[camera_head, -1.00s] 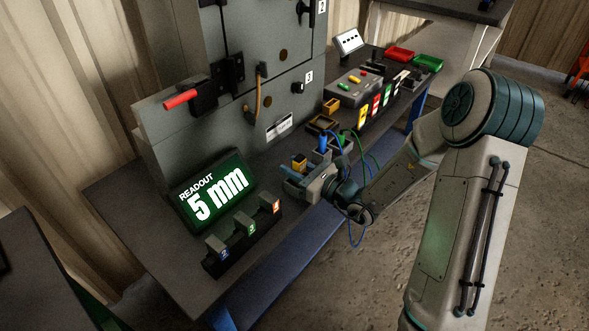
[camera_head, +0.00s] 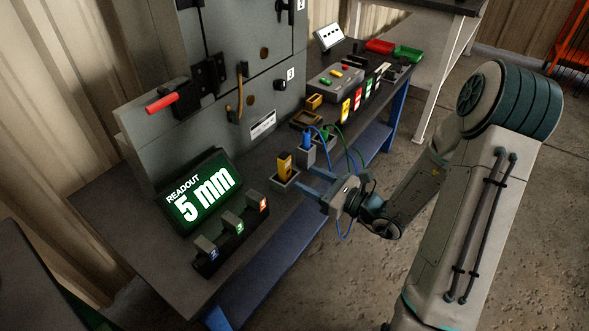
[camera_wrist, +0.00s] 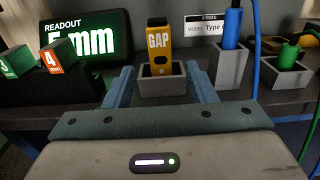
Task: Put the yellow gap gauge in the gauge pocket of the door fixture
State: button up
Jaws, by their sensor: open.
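The yellow gap gauge (camera_head: 285,166), marked GAP in the wrist view (camera_wrist: 159,48), stands upright with its lower end inside a small grey open-topped pocket (camera_head: 287,182). The pocket's front wall shows in the wrist view (camera_wrist: 162,86) and hides the gauge's foot. My gripper (camera_head: 308,184) is open and empty, just in front of the pocket and to its right in the head view. In the wrist view its two blue fingers (camera_wrist: 162,88) lie on either side of the pocket, below the gauge. I see no finger touching the gauge.
A green readout screen (camera_head: 205,190) shows 5 mm. A rack with numbered blocks (camera_head: 231,240) stands in front of it. A blue plug (camera_head: 306,141) and a green plug (camera_head: 323,134) with trailing cables stand close beside the gauge. The grey cabinet (camera_head: 215,110) rises behind.

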jog(key=s+a+r+n+g+h, duration=0.1)
jog(key=s+a+n+g+h, duration=0.1)
jog(key=s+n+g, duration=0.5)
jog(key=s+a+r+n+g+h, duration=0.2)
jog(key=s+n+g, duration=0.4)
jog(key=s+n, duration=0.3)
jog(key=s+d+r+n+t+h, duration=0.3)
jog(key=d+n+h, duration=0.6)
jog(key=d, duration=0.3)
jog(key=shift+r+n+h, duration=0.4)
jog(key=shift+r+h, duration=0.2)
jog(key=shift+r, duration=0.1)
